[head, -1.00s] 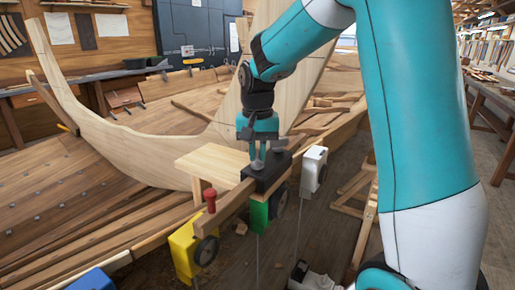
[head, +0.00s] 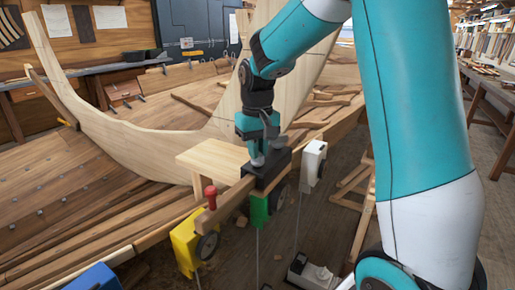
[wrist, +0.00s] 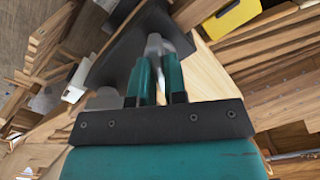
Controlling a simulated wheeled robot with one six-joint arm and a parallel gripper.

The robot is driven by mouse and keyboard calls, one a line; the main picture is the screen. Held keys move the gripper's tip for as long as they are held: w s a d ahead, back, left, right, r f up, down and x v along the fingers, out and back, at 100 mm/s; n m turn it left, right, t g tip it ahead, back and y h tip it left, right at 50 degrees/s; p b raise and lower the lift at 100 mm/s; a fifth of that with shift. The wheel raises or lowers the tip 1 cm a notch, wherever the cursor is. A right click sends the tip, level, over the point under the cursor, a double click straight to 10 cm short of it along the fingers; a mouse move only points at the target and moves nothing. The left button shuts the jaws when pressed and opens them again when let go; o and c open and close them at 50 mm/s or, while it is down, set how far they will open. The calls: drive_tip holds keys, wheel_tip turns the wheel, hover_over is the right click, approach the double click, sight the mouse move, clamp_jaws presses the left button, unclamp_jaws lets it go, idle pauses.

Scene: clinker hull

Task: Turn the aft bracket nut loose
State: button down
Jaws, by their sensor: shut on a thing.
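My gripper (head: 259,152) points down onto a black bracket (head: 264,179) on the long wooden rail. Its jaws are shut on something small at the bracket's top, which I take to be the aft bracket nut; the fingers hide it. In the wrist view the two teal fingers (wrist: 158,72) stand close together, with grey metal at their tips. The black bracket (wrist: 122,58) lies dark behind and left of the fingers there.
A red knob (head: 211,196) stands on the rail to the left. Yellow (head: 187,246), green (head: 259,211) and white (head: 313,163) boxes hang along the rail. A pale wooden board (head: 208,158) lies close left of my gripper. The wooden hull (head: 110,180) fills the left side.

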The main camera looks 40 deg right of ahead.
drive_tip(key=c, duration=1.2)
unclamp_jaws()
drive_tip(key=shift+o, duration=0.2)
wheel_tip(320, 180, up, 18)
drive_tip(key=b, duration=0.1)
drive_tip(key=shift+f, duration=0.25)
drive_tip(key=shift+a+f, duration=0.1)
